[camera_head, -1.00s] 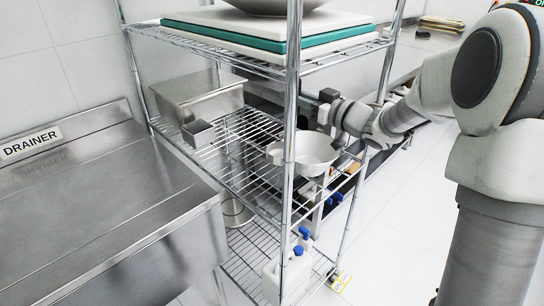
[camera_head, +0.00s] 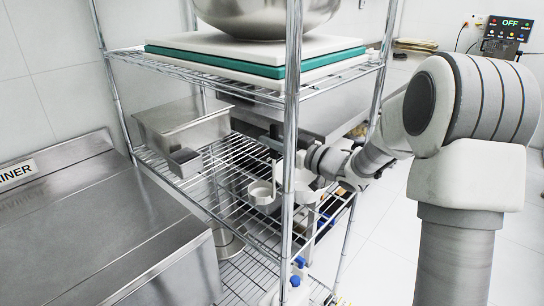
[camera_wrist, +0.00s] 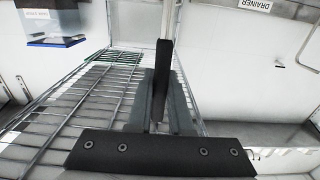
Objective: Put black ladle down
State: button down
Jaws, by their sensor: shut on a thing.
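My gripper (camera_wrist: 164,76) is shut on the black ladle's handle (camera_wrist: 163,55), which stands out dark between the two grey fingers in the wrist view. In the head view my gripper (camera_head: 277,146) is within the rack, above the middle wire shelf (camera_head: 222,178), near the front post. A small pale cup-shaped thing (camera_head: 262,191) shows below it, left of the post. I cannot tell whether it belongs to the ladle. The ladle's bowl is not clear in either view.
A steel container (camera_head: 184,128) stands on the shelf's left part. The upper shelf carries white and green boards (camera_head: 250,52) and a steel bowl (camera_head: 265,14). The front post (camera_head: 292,110) stands close to my arm. Bare wire shelf lies left of the gripper.

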aim_at(277, 155)
jog(key=shift+f+b, duration=0.3)
jog(key=shift+f, duration=1.35)
jog(key=shift+f, duration=0.25)
jog(key=c, duration=0.8)
grip_release()
jog(key=shift+c, duration=0.2)
jog(key=shift+r, duration=0.1)
